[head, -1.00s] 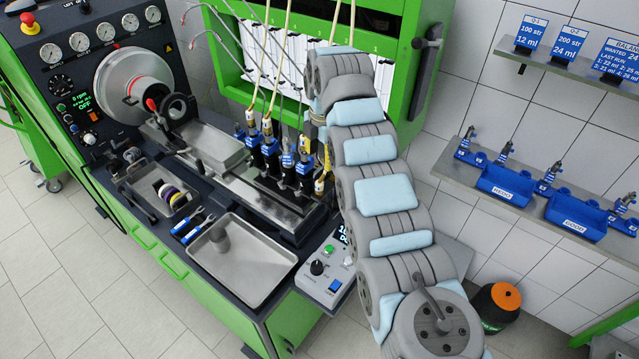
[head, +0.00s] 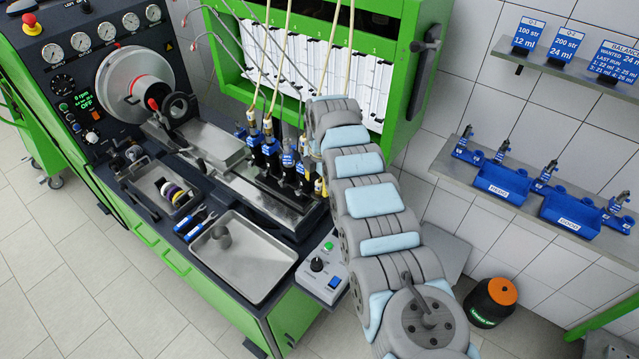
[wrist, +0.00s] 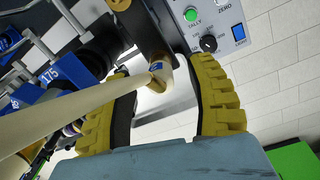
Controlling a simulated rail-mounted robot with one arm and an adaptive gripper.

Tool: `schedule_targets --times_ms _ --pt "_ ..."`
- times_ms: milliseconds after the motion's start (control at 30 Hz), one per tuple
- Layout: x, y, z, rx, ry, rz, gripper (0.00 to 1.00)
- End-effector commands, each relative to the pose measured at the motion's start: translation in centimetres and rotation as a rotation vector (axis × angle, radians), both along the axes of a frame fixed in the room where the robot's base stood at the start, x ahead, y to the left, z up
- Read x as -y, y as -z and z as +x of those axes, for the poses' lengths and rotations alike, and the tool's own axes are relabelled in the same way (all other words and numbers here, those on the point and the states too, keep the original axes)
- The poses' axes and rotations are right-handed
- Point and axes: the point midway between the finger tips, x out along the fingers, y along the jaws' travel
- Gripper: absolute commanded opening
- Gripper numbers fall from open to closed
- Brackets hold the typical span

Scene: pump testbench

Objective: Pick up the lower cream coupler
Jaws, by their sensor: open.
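A cream coupler with a brass-coloured body and a small blue label (wrist: 157,74) shows in the wrist view at the end of a thick cream hose (wrist: 70,112). My gripper (wrist: 163,68) is open. Its two yellow ribbed fingers stand one on each side of the coupler in the picture, with gaps to both. I cannot tell whether the coupler is fully at fingertip depth. In the head view my arm hides most of the gripper at the right end of the row of injectors (head: 287,163), and I cannot pick out the coupler clearly there.
Blue-labelled injectors (wrist: 68,72) crowd the left of the wrist view. A grey control box (head: 324,271) stands close to the right of the injector row. Hoses (head: 262,75) hang from the green cabinet (head: 402,70). A metal tray (head: 255,275) lies in front on the bench.

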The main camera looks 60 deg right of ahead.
Motion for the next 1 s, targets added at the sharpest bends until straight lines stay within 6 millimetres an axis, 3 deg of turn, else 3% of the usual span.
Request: schedule_targets --times_ms 333,500,533,1000 --pt "0.02 0.61 -0.02 0.000 0.000 0.000 0.53" --pt "0.00 0.61 -0.02 -0.001 0.000 0.000 0.05" --pt "0.00 0.61 -0.01 -0.001 0.000 0.000 0.00" --pt "0.00 0.35 -0.01 -0.001 0.000 0.000 0.00"
